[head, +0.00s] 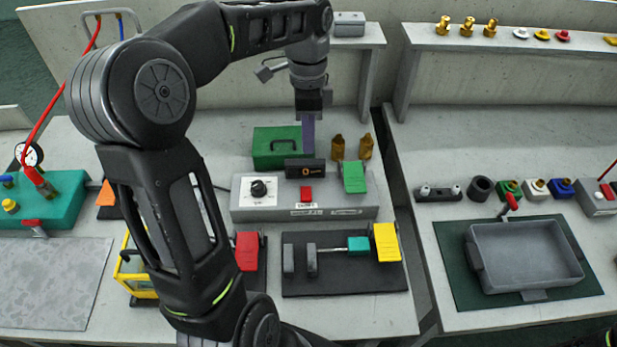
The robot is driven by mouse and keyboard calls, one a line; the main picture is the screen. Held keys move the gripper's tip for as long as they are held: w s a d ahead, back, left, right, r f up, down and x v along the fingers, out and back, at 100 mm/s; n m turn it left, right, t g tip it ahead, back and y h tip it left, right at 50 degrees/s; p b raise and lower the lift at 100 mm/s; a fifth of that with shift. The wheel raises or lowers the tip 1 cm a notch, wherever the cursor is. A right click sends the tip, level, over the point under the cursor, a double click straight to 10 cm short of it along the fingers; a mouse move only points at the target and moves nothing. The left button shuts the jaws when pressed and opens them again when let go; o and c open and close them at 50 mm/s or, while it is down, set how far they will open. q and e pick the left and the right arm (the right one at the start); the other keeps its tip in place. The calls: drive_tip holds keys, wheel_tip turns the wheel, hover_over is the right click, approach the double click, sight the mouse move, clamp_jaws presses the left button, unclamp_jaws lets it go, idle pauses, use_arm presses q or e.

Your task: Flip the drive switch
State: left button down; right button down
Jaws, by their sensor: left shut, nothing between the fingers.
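A grey drive box (345,209) stands at the back of the middle table. Its front carries a black knob (259,188) on a white dial, a small red switch (306,193) and a green flap (354,177). A black display (304,168) with an orange mark sits on its top rear. I cannot tell the switch's position from here. My left gripper (308,148) points down just behind the display, its fingers shut and empty. The fingertips look apart from the red switch; the display may hide their very ends. My right gripper is out of view.
A green case (277,147) lies left of my left fingers, two brass bottles (338,147) right of them. In front are a black plate (330,280) with a yellow flap (386,242) and a red flap (247,251). A grey tray (530,291) is on the right table.

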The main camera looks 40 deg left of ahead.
use_arm(q)
drive_tip(key=shift+f, duration=0.1)
drive_tip(key=p, duration=0.1)
approach(309, 200)
drive_tip(key=f, duration=0.4)
drive_tip(key=s+f, duration=0.1)
drive_tip(key=f, duration=0.1)
drive_tip(key=shift+d+f, duration=0.3)
drive_tip(key=shift+f, duration=0.1)
drive_tip(key=shift+w, duration=0.1)
drive_tip(key=shift+f, duration=0.1)
